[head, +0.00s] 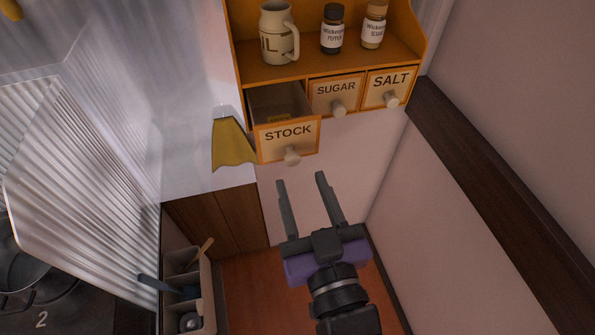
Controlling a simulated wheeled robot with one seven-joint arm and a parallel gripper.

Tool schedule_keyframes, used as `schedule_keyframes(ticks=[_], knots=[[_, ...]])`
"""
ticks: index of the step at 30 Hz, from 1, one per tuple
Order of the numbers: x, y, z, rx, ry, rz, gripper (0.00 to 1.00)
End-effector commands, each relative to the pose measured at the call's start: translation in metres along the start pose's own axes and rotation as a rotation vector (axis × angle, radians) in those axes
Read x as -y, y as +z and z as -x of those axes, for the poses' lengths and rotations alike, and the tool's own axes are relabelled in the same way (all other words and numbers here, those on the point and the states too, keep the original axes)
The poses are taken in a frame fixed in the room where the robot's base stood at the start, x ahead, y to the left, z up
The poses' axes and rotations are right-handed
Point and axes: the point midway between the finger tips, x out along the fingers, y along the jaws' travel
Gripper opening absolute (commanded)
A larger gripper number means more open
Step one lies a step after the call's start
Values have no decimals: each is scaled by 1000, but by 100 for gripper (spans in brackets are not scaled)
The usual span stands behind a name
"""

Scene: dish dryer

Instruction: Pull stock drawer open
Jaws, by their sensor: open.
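The stock drawer (287,141) is the left one of three small drawers in the orange wall shelf. It stands pulled out, with its open top showing and a small yellowish item (279,119) inside. Its round pale knob (292,157) sits low on its front. My gripper (302,182) is open and empty, its two dark fingers pointing up toward the shelf. In the picture the fingertips are just below the knob and appear apart from it; the exact distance in depth I cannot tell.
The sugar drawer (337,95) and salt drawer (389,88) are shut. A jug (278,35) and two jars stand on the shelf above. A yellow cloth (233,145) hangs left of the stock drawer. A utensil box (206,290) stands lower left. Walls close in on the right.

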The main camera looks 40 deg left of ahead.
Motion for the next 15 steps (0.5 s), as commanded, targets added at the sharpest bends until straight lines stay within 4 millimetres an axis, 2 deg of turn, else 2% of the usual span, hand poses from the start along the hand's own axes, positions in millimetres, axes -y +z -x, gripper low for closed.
schedule_keyframes(ticks=[3,6,15], knots=[[0,1,15,0,-1,0,47],[0,1,22,0,0,0,47],[0,0,25,-1,0,0,47]])
